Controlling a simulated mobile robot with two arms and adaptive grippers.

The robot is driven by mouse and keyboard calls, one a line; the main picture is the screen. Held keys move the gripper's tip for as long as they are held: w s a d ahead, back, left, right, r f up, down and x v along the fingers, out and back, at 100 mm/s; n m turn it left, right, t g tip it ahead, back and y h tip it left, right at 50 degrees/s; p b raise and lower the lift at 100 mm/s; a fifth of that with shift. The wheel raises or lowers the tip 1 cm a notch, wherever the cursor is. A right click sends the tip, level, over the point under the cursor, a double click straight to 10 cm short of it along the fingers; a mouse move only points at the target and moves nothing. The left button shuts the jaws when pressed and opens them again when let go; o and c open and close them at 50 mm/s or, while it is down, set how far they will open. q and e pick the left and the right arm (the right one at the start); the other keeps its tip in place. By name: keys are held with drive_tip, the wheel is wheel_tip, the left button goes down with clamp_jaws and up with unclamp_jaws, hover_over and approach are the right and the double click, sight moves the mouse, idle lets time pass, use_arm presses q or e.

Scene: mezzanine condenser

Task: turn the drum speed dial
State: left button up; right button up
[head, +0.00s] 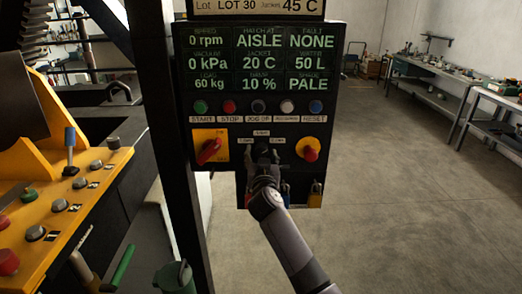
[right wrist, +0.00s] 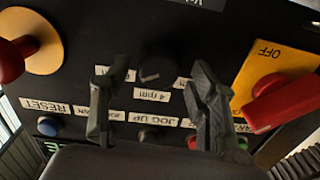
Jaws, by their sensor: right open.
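The drum speed dial (right wrist: 150,76) is a small dark round knob on the black control panel (head: 328,178). In the right wrist view it has small white labels around it, one reading 4 rpm. My right gripper (head: 263,155) is in front of the panel at the dial and largely hides it in the head view. In the right wrist view its open fingers (right wrist: 150,90) stand on either side of the dial, with gaps between them and the knob. I cannot tell how far the fingertips are from the panel face. My left gripper is not in view.
A red switch (head: 209,151) on a yellow plate is left of the dial; a red knob (head: 309,151) on yellow is right. A row of buttons (head: 258,106) lies above. The display reads 0 rpm. A yellow console (head: 85,190) stands at left. The floor at right is open.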

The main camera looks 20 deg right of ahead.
drive_tip(key=shift+w+d+r, duration=0.1)
drive_tip(key=shift+w+d, duration=0.1)
drive_tip(key=shift+w, duration=0.45)
drive_tip(key=c, duration=0.8)
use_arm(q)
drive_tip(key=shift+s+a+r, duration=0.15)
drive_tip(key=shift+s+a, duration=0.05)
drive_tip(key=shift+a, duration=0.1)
use_arm(e)
drive_tip(key=c, duration=0.4)
